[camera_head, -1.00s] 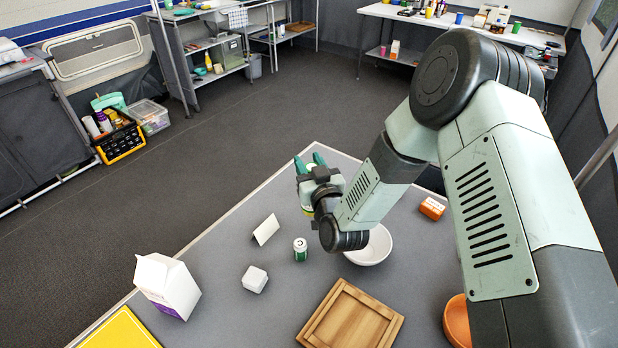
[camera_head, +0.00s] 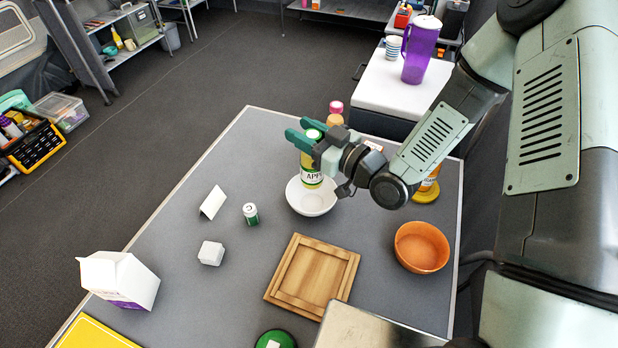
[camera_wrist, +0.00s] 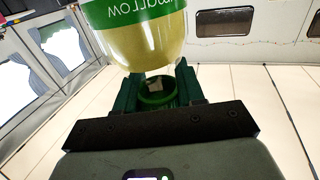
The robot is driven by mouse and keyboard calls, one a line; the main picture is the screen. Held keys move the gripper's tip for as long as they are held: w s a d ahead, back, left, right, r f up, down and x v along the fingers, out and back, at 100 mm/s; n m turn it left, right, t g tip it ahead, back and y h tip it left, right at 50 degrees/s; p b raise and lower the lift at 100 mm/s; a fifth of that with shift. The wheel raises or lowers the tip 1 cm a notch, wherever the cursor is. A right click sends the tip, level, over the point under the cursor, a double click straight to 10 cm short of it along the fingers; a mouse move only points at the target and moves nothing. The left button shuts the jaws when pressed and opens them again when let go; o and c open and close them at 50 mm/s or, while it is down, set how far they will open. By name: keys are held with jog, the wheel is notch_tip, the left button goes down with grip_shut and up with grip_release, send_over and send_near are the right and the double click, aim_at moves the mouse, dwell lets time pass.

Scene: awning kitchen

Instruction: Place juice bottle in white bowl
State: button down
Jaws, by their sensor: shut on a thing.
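The juice bottle (camera_head: 311,174) is yellow-green with a label reading "APP" and a green cap. My gripper (camera_head: 311,141), with green fingers, is shut on it near its top and holds it upright. In the wrist view the bottle (camera_wrist: 140,38) extends away from the fingers (camera_wrist: 157,88), with its green cap between them. The white bowl (camera_head: 311,204) stands on the grey table directly under the bottle. The bottle's lower end shows over the bowl's opening; I cannot tell whether it touches the inside. The bowl is not seen in the wrist view.
A green-and-white can (camera_head: 250,214), white box (camera_head: 211,253) and folded white card (camera_head: 212,202) stand left of the bowl. A wooden tray (camera_head: 312,278) lies in front, an orange bowl (camera_head: 421,247) to the right. Pink-capped bottle (camera_head: 336,110) stands behind. A milk carton (camera_head: 122,280) stands at front left.

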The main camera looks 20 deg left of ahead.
aim_at(305, 161)
notch_tip(305, 161, down, 8)
jog(key=shift+f, duration=0.2)
dwell(0.3)
jog(key=shift+f, duration=0.2)
jog(key=c, duration=0.7)
grip_release()
jog(key=shift+r, duration=0.15)
jog(key=v, duration=1.2)
